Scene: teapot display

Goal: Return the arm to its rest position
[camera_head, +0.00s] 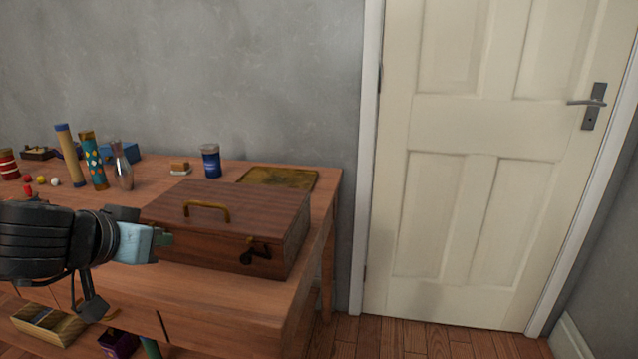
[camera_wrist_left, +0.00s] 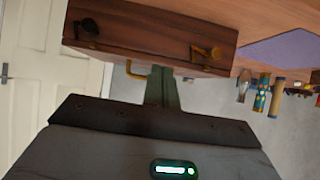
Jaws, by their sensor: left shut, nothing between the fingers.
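My left arm comes in from the left in the head view. Its gripper (camera_head: 166,239) is at the left front of a closed wooden case (camera_head: 245,205) with a brass handle on its lid. In the left wrist view, the left gripper (camera_wrist_left: 162,72) has its fingers together with nothing between them, and the case (camera_wrist_left: 150,32) lies just beyond the fingertips. I cannot tell if they touch it. Dark and brass latches show on the case front. My right gripper is in neither view.
The case stands on a wooden table (camera_head: 318,222). Behind it are a blue jar (camera_head: 211,161) and a flat golden tray (camera_head: 278,171). A white door (camera_head: 450,140) and bare floor are to the right.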

